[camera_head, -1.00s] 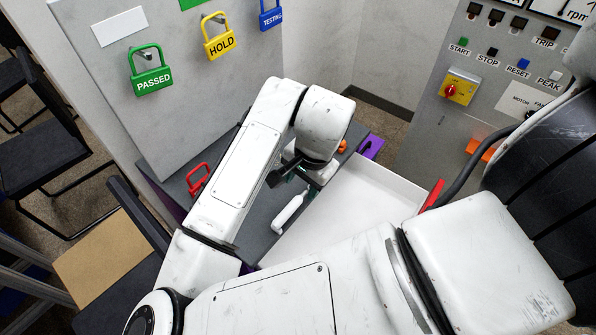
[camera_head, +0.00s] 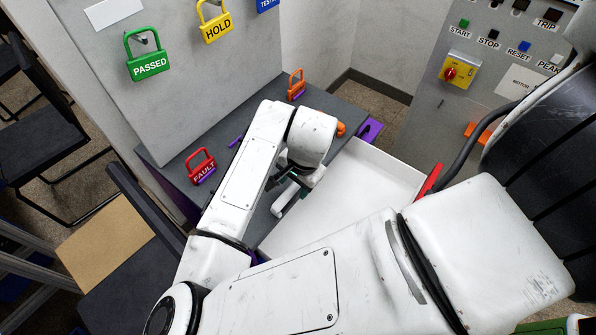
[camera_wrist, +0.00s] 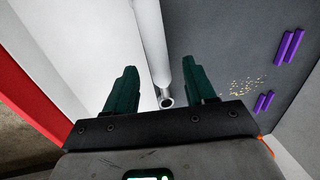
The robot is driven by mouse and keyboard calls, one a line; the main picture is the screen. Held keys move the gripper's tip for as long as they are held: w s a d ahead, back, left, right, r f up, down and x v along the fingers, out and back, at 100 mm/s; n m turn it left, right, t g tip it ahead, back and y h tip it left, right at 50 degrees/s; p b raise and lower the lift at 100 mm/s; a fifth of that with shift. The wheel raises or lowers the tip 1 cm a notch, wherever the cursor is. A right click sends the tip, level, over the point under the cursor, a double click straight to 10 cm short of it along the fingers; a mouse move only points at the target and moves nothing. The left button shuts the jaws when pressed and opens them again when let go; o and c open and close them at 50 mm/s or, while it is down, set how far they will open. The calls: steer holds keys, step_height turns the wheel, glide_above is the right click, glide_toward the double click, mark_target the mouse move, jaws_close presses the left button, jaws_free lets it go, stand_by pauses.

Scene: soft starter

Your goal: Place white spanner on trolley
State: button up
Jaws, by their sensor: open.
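The white spanner (camera_head: 284,205) lies by the edge between a dark grey top and a white tray-like surface. In the wrist view the spanner (camera_wrist: 152,40) is a long white bar with a ring at its near end. My gripper (camera_wrist: 160,72) is open, its green fingers on either side of the spanner's ring end. I cannot tell whether they touch it. In the head view my gripper (camera_head: 284,180) is just above the spanner and partly hidden by my wrist. I cannot tell which surface is the trolley.
The dark grey top (camera_head: 180,160) holds a red FAULT padlock (camera_head: 201,166) and an orange padlock (camera_head: 296,84). The white surface (camera_head: 365,195) to the right looks empty. Purple bars (camera_wrist: 290,46) lie on the grey top. A grey panel with hanging padlocks stands behind; a control cabinet is at right.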

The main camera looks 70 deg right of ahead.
steer(key=shift+w+f, duration=0.15)
steer(key=shift+f, duration=0.55)
steer(key=shift+w+f, duration=0.1)
steer(key=shift+f, duration=0.6)
steer(key=shift+c, duration=0.5)
jaws_close()
steer(key=shift+w+d, duration=0.1)
